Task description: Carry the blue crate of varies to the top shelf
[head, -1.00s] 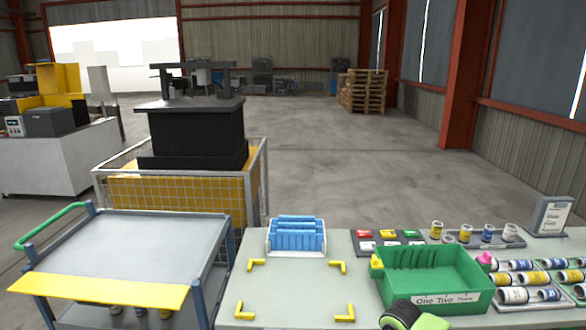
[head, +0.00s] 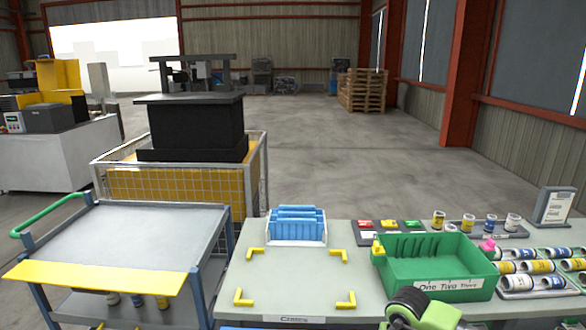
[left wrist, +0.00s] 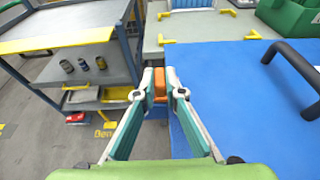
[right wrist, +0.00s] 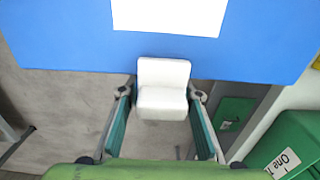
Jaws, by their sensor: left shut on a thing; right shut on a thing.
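A broad blue surface, likely the blue crate (left wrist: 250,90), fills the right of the left wrist view, with a black handle on it. It also spans the top of the right wrist view (right wrist: 60,40), with a white label. My left gripper (left wrist: 158,92) is shut on a small orange grip at the crate's edge. My right gripper (right wrist: 161,95) is shut on a white block-shaped grip at the crate's edge. The crate's contents cannot be told. The trolley's grey top shelf (head: 140,235), with a yellow front strip, is bare at the left.
The bench (head: 290,285) has yellow corner markers around a clear patch. A blue and white rack (head: 297,226) stands behind it. A green bin (head: 435,268) and several jars (head: 525,268) are at the right. A mesh cage (head: 180,185) stands behind the trolley.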

